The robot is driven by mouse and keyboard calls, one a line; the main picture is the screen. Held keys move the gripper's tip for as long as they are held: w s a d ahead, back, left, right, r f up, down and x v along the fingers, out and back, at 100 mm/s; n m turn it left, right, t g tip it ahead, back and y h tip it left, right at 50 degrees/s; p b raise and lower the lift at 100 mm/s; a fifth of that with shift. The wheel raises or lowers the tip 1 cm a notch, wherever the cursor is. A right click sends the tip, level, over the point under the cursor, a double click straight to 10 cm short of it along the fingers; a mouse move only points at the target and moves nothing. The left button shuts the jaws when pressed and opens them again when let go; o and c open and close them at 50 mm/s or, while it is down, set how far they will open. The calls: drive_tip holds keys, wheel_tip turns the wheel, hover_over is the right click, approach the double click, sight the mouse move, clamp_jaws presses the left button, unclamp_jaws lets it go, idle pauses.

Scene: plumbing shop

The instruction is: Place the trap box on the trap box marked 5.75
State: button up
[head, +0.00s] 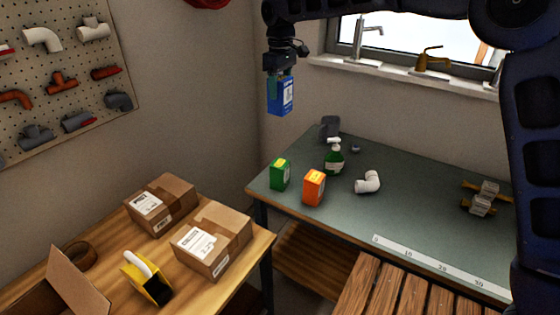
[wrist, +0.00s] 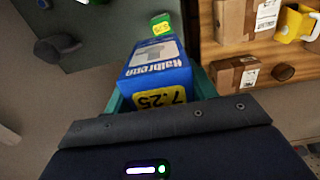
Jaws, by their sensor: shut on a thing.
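My gripper (head: 280,78) is shut on a blue trap box (head: 281,97), held high above the grey-green table. In the wrist view the blue box (wrist: 156,65) sits between teal fingers and shows a yellow label reading 7.25. A green box (head: 280,174) with a yellow label stands upright on the table's left end, below the held box. In the wrist view the green box (wrist: 161,25) shows beyond the blue box; its small label appears to read 5.75. An orange box (head: 314,188) stands just right of the green one; its label is unreadable.
A green spray bottle (head: 334,160), a white pipe elbow (head: 368,182) and a grey fitting (head: 329,127) are near the boxes on the table (head: 420,215). Cardboard boxes (head: 212,238) and a yellow tape dispenser (head: 147,278) are on the wooden table at left. The green box's top is clear.

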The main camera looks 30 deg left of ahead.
sight(280, 110)
drive_tip(key=shift+s+f, duration=0.25)
drive_tip(key=shift+f, duration=0.1)
wheel_tip(280, 110, down, 19)
idle(0.3)
drive_tip(key=shift+f, duration=0.2)
drive_tip(key=o, duration=1.1)
drive_tip(key=shift+r, duration=0.1)
wheel_tip(280, 110, up, 12)
drive_tip(key=shift+r, duration=0.1)
